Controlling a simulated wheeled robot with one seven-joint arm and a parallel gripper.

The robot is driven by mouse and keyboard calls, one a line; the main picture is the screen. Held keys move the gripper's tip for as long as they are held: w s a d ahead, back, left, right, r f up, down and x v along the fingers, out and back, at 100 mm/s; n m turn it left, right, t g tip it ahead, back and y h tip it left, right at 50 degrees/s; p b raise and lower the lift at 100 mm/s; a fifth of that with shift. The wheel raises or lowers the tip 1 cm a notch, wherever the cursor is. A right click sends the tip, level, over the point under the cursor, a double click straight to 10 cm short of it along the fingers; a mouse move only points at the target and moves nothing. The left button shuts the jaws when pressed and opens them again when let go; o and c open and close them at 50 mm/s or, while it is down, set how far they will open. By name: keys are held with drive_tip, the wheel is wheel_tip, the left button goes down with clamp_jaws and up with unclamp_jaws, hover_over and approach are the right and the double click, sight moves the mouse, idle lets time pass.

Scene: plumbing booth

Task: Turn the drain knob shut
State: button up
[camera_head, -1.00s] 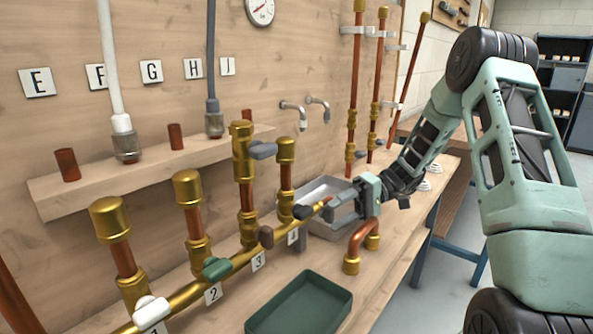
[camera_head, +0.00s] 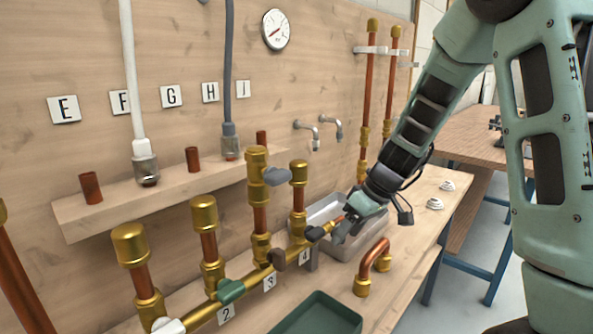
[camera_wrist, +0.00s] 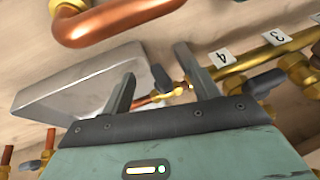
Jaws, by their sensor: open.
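A small dark knob (camera_head: 315,233) sits at the right end of the brass manifold (camera_head: 206,312), past the number 4 tag, beside a short copper outlet. I take it to be the drain knob. My gripper (camera_head: 342,234) is open and empty, just right of this end. In the wrist view, the dark knob (camera_wrist: 162,79) shows between the two spread fingers of my gripper (camera_wrist: 155,63), with the brass and copper outlet behind it. I cannot tell whether a finger touches the knob.
A grey metal tray (camera_wrist: 75,85) lies by the outlet. A bent copper pipe (camera_head: 373,262) stands in front of my gripper. A green tray (camera_head: 318,318) is at the front.

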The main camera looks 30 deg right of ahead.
drive_tip(key=p+v, duration=0.2)
drive_tip(key=v, duration=1.6)
drive_tip(key=s+a+r+g+p, duration=0.1)
drive_tip(key=s+a+p, duration=0.1)
drive_tip(key=a, duration=0.6)
drive_tip(key=s+a+r+n+g+h+p, duration=0.1)
drive_tip(key=s+a+p, duration=0.1)
drive_tip(key=a+p, duration=0.3)
drive_tip(key=s+a+r+n+g+p, duration=0.1)
drive_tip(key=a+p, duration=0.3)
drive_tip(key=a, duration=0.8)
drive_tip(key=shift+s+a+r+g+h, duration=0.25)
drive_tip(key=shift+s+r+g+h, duration=0.1)
drive_tip(key=shift+s, duration=0.3)
